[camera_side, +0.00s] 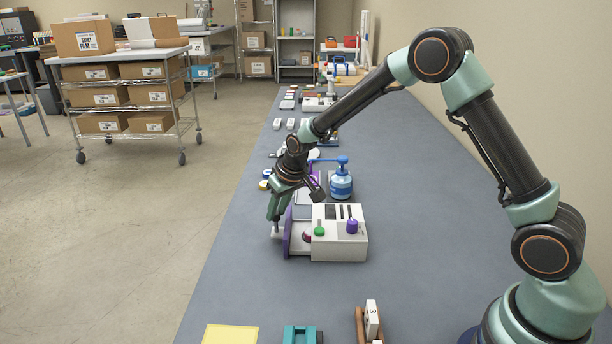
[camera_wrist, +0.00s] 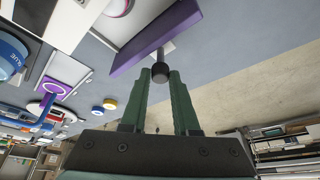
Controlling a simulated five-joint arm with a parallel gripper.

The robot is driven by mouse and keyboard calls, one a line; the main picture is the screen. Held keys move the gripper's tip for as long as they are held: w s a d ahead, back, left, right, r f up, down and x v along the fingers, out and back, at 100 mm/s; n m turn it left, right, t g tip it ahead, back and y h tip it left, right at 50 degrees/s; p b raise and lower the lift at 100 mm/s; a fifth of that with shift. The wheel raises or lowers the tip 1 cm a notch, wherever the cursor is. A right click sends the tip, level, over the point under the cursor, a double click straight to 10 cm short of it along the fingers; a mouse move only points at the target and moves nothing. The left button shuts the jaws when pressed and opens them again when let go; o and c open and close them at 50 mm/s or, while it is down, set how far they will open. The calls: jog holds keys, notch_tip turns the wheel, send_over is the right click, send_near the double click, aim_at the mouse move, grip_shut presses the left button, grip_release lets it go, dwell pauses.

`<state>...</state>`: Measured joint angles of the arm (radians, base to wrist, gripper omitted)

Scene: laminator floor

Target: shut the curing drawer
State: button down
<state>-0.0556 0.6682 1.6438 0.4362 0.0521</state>
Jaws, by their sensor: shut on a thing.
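The curing drawer (camera_side: 288,235) sticks out of the left side of a white machine (camera_side: 345,246) on the bench. It stands partly open, with a gap between its purple front and the machine body. The purple front also shows in the wrist view (camera_wrist: 140,48). A rod with a dark knob (camera_wrist: 160,73) stands out from that front. My gripper (camera_side: 275,228) is at the outer side of the front. Its green fingers, seen in the wrist view (camera_wrist: 159,82), are shut on the knob. A red round thing (camera_side: 307,237) sits in the open drawer, partly hidden.
Small yellow and blue rolls (camera_side: 264,179) lie near the bench's left edge. A yellow pad (camera_side: 230,334), a teal block (camera_side: 302,335) and a wooden holder (camera_side: 368,325) lie in front. Bench right of the machine is clear.

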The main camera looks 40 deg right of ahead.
jog(key=shift+s+d, duration=2)
jog(key=shift+s, duration=0.15)
jog(key=c, duration=0.7)
grip_release()
jog(key=shift+r, duration=0.25)
jog(key=shift+v, duration=5.8)
jog(key=shift+s+a, duration=0.15)
